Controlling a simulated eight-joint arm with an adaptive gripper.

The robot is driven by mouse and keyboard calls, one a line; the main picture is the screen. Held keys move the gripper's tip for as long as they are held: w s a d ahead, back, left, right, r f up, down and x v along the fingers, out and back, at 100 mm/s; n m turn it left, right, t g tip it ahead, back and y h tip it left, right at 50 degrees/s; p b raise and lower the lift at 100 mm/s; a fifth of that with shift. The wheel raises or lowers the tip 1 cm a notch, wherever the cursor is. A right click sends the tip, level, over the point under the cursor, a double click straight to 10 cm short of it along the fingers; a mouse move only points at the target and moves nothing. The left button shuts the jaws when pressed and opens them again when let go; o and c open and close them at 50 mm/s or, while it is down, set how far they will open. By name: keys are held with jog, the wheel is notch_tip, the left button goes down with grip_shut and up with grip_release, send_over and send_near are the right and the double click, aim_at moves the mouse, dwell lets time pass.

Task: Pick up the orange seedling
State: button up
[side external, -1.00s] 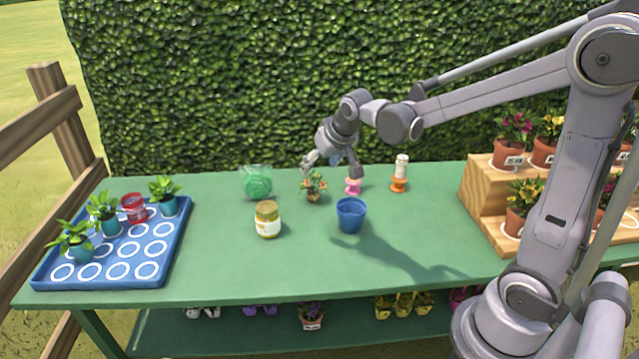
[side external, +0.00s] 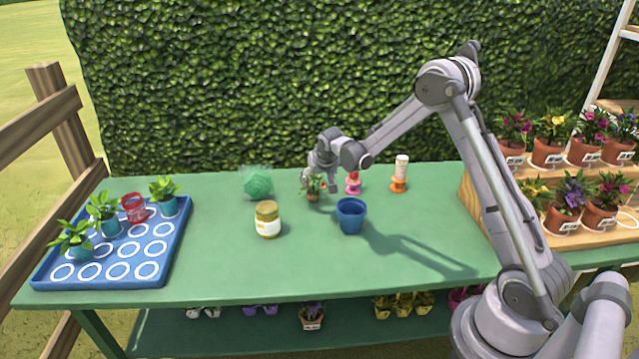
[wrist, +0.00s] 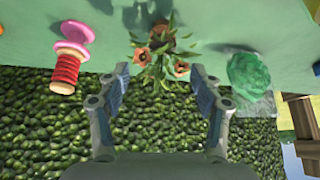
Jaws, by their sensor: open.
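The orange seedling (side external: 314,187), a small leafy plant with orange blooms, stands near the back middle of the green table. In the wrist view the seedling (wrist: 160,55) is between and just beyond the fingertips, with its blooms facing me. My gripper (side external: 320,180) is at the back of the table, low beside the seedling and partly overlapping it in the side view. In the wrist view my gripper (wrist: 160,75) is open, one finger on each side of the plant, and holds nothing. Whether a finger touches the leaves cannot be told.
A blue pot (side external: 351,216) and a jar (side external: 267,220) are in front. A blue tray (side external: 112,282) holds several plants. The hedge (side external: 240,80) rises behind.

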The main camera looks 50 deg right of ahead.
aim_at(314, 184)
jog(key=shift+x, duration=3.7)
jog(key=shift+w+a, duration=0.1)
jog(key=shift+w, duration=0.1)
jog(key=c, duration=1.1)
